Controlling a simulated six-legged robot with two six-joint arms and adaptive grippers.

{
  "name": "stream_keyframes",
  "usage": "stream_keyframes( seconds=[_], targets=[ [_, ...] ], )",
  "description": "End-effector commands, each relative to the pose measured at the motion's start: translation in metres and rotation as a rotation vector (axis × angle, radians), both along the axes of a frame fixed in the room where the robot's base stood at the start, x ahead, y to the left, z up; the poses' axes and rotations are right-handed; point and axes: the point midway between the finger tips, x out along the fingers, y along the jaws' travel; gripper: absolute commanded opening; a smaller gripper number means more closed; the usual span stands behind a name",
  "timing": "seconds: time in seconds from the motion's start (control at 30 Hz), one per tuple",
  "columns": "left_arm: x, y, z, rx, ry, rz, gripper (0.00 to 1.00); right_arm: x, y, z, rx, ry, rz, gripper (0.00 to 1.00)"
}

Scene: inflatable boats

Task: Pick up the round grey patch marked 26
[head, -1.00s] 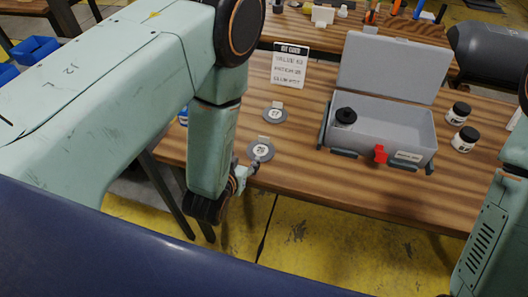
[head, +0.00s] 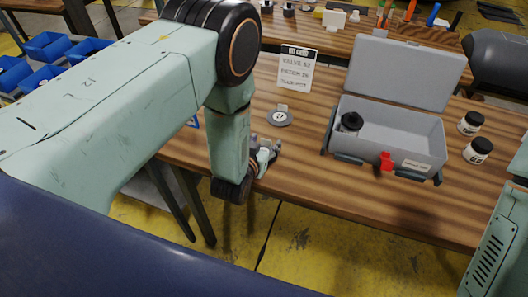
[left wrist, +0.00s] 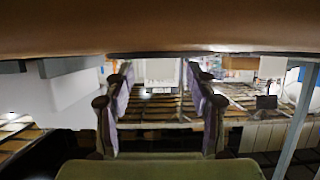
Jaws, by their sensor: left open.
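My left gripper (head: 265,155) is low at the front left edge of the wooden table. It covers the spot where a round grey patch with a white label shows in the earlier head frame; I cannot make that patch out now. In the left wrist view my left gripper (left wrist: 160,103) has its two fingers apart, with nothing seen between them. A second round grey patch (head: 279,119) with a white centre and a small tab lies just behind the gripper. My right gripper is out of view.
A printed sign (head: 297,70) stands behind the patches. Two jars (head: 472,123) are at the right. Blue bins (head: 47,46) are far left.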

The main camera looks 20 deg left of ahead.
Motion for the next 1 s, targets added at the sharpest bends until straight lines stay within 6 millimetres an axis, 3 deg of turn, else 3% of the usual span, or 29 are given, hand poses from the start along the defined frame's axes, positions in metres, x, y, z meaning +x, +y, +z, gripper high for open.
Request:
stream_keyframes(
  seconds=[0.3, 0.87, 1.0],
  targets=[
    [0.0057, -0.0022, -0.0016, 0.0, 0.001, 0.0, 0.56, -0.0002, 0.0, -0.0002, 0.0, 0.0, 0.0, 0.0],
    [0.0055, -0.0019, -0.0015, 0.0, 0.001, 0.0, 0.08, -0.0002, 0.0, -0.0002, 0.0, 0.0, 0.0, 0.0],
    [0.0053, -0.002, -0.0017, 0.0, 0.001, 0.0, 0.06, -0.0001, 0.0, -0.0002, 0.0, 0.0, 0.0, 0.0]
  ],
)
